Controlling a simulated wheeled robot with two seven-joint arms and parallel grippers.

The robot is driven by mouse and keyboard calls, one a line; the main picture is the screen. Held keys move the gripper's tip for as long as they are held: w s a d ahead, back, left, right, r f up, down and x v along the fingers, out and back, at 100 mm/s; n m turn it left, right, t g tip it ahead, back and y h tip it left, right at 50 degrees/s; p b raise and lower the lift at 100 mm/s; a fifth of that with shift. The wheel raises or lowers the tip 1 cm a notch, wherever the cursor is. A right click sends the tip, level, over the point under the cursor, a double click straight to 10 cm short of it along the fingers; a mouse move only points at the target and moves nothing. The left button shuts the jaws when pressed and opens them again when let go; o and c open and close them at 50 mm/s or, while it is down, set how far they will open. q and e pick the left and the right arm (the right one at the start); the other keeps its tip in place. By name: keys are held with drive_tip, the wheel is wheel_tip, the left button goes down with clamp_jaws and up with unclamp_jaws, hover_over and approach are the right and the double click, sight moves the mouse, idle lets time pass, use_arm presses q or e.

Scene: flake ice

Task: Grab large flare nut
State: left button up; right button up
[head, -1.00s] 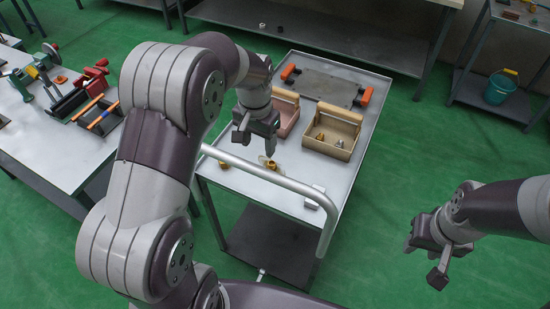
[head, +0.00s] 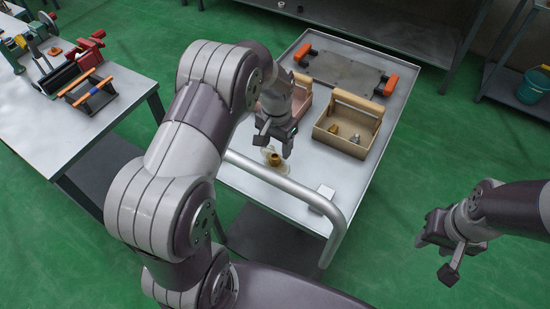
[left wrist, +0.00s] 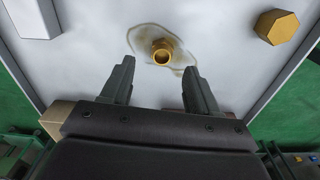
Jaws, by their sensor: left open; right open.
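A brass nut-like fitting (head: 274,159) with a round opening stands on a brownish wet stain on the cart top, and also shows in the left wrist view (left wrist: 162,51). A larger-looking brass hexagonal piece (left wrist: 277,27) lies to its right in that view; my left arm hides it in the head view. I cannot tell for sure which is the large flare nut. My left gripper (head: 275,146) is open and empty, just above the fitting by the stain. Its fingers (left wrist: 159,88) point towards either side of that fitting, not touching. My right gripper (head: 443,258) is open and empty, off the cart.
A tan wooden carrier (head: 347,125) with small metal fittings stands on the cart (head: 318,174), beside a pinkish carrier (head: 298,104). A grey plate (head: 345,70) with orange handles lies behind.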

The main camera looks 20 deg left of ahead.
sight(276, 156)
use_arm(q)
wheel_tip(276, 156, down, 5)
drive_tip(key=shift+w+a+f, duration=0.1)
clamp_jaws()
